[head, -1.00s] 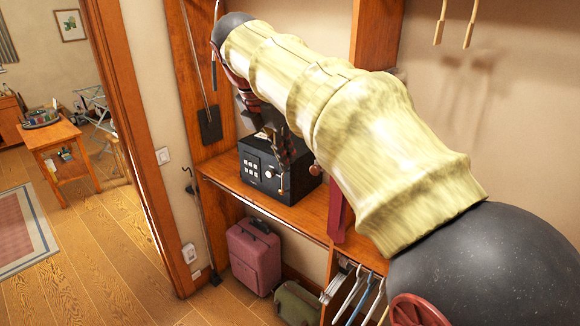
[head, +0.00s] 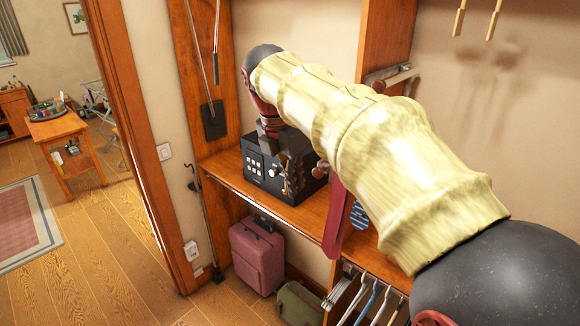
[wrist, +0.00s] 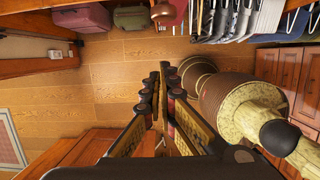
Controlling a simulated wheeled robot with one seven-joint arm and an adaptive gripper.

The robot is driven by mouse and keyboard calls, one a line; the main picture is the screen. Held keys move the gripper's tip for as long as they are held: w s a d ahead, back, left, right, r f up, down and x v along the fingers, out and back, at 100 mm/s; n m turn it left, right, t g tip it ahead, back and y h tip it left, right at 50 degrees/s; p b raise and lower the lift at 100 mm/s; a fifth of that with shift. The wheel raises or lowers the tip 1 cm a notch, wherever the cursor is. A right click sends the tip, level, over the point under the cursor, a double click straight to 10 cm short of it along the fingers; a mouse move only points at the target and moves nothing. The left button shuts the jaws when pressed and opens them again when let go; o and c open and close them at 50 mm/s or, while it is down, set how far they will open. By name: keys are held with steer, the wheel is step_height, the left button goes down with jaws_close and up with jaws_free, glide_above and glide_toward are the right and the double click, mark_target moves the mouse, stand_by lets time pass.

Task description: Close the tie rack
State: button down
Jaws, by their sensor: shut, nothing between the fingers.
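The tie rack (head: 390,72) shows in the head view as a metal rail and wooden bar on the upright divider, with a round knob (head: 378,87) beside it. My forearm hides much of the rack. A dark red tie (head: 338,218) and a blue patterned tie (head: 358,216) hang below my arm. Another round wooden knob (head: 320,170) shows by the red tie; a knob (wrist: 163,12) is also at the top of the wrist view. My gripper (head: 288,188) points down in front of the safe, left of the red tie. It is shut and empty, apart from the knob.
A black safe (head: 262,170) stands on the wooden shelf (head: 232,188) behind my gripper. Below are a pink suitcase (head: 258,258) and a green bag (head: 298,303). Several hangers (head: 368,298) hang at the lower right. The floor (head: 120,250) at left is clear.

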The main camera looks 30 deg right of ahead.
steer(key=shift+w+d+r+p, duration=0.1)
steer(key=shift+w+d+p, duration=0.2)
steer(key=shift+d, duration=0.7)
steer(key=shift+w+d+r+p, duration=0.1)
steer(key=shift+w+d, duration=0.25)
steer(key=shift+d, duration=0.6)
steer(key=shift+w+d, duration=0.1)
